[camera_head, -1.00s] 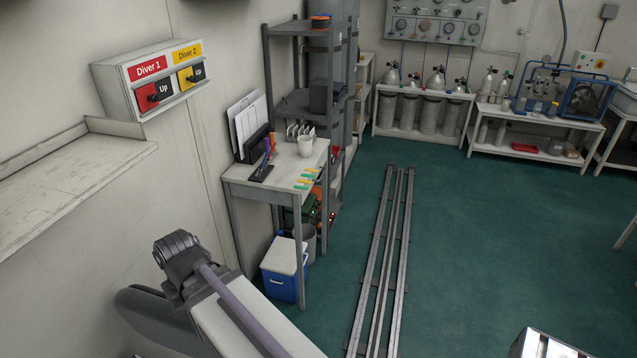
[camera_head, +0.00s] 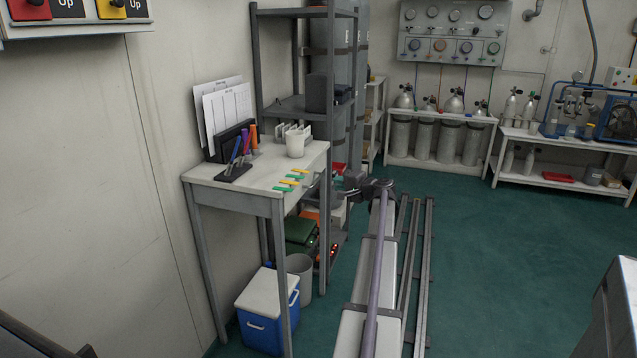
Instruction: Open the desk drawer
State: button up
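The small grey desk (camera_head: 232,187) stands against the left wall with its right side toward my arm. The drawer front (camera_head: 309,187) is on that side under the desktop, seen at a steep angle. It looks closed, though its handle is too small to make out. My gripper (camera_head: 342,194) is at the far end of my outstretched arm, just to the right of the desk and near drawer height. It is small and dark against the shelf behind. I cannot tell whether its fingers are open or whether it touches the drawer.
On the desktop are a white mug (camera_head: 295,145), a pen holder (camera_head: 236,170), a paper rack (camera_head: 226,115) and several coloured markers (camera_head: 290,181). A blue cooler (camera_head: 262,324) and a bin (camera_head: 300,278) stand underneath. A tall shelf (camera_head: 292,107) is behind. Open floor (camera_head: 480,270) lies right.

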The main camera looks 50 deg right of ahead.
aim_at(317, 181)
jog(key=w, duration=0.3)
jog(key=w+f+b, duration=0.1)
jog(key=w, duration=0.3)
jog(key=w+d+f, duration=0.1)
jog(key=w, duration=0.2)
jog(key=shift+w+f+b, duration=0.1)
jog(key=shift+w+b, duration=0.1)
jog(key=shift+b, duration=0.2)
jog(key=shift+a, duration=0.1)
jog(key=shift+c, duration=0.2)
grip_shut()
